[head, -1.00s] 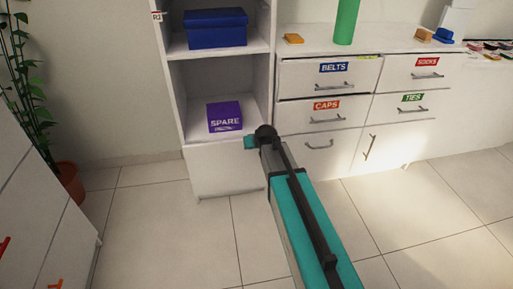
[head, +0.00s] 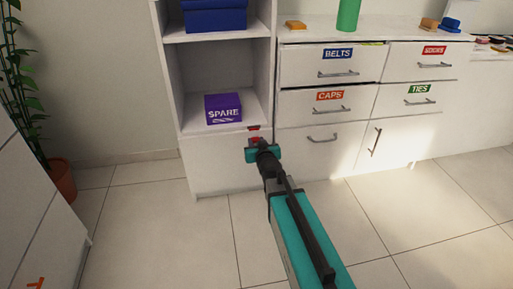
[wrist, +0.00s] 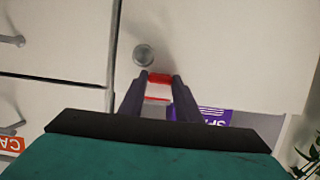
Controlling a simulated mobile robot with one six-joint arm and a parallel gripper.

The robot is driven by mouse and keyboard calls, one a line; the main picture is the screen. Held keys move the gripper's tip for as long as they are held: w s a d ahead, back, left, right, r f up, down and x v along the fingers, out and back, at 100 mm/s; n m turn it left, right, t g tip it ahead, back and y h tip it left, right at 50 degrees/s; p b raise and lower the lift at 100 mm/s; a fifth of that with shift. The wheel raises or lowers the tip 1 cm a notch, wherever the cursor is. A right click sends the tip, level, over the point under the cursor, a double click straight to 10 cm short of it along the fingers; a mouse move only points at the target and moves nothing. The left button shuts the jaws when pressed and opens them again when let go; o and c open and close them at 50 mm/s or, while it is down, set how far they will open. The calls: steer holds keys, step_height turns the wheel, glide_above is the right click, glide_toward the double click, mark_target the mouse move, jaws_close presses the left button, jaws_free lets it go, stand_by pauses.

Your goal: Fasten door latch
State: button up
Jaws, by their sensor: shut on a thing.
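The red door latch (head: 253,130) shows just beyond my gripper (head: 254,142) in the head view, at the top of the white lower cabinet door (head: 215,168). In the wrist view, which is upside down, the latch (wrist: 158,78) shows as red and white parts between the two dark fingers of my gripper (wrist: 160,84). The gripper is shut on it. A round metal knob (wrist: 144,54) sits on the door close to the fingertips. Much of the latch is hidden by the fingers and wrist, so I cannot tell its exact position.
The purple SPARE box (head: 223,108) stands on the open shelf just above the door. The drawers labelled BELTS (head: 337,54) and CAPS (head: 329,96) are to the right. A potted plant (head: 58,180) stands at the left. Tiled floor is clear in front.

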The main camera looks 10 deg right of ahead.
steer(key=shift+w+f+t+b, duration=0.15)
steer(key=shift+f+t+b, duration=0.05)
steer(key=shift+t+b, duration=0.45)
steer(key=o, duration=1.1)
steer(key=shift+c, duration=0.2)
steer(key=s+p, duration=0.2)
steer(key=s+r+p, duration=0.1)
steer(key=s+p, duration=0.1)
steer(key=s, duration=0.1)
steer(key=shift+s+r, duration=0.2)
steer(key=shift+s, duration=0.1)
steer(key=p, duration=0.3)
steer(key=shift+s, duration=0.3)
steer(key=s+p, duration=0.1)
steer(key=p, duration=0.2)
steer(key=s+p, duration=0.1)
steer(key=p, duration=0.3)
steer(key=shift+r, duration=0.25)
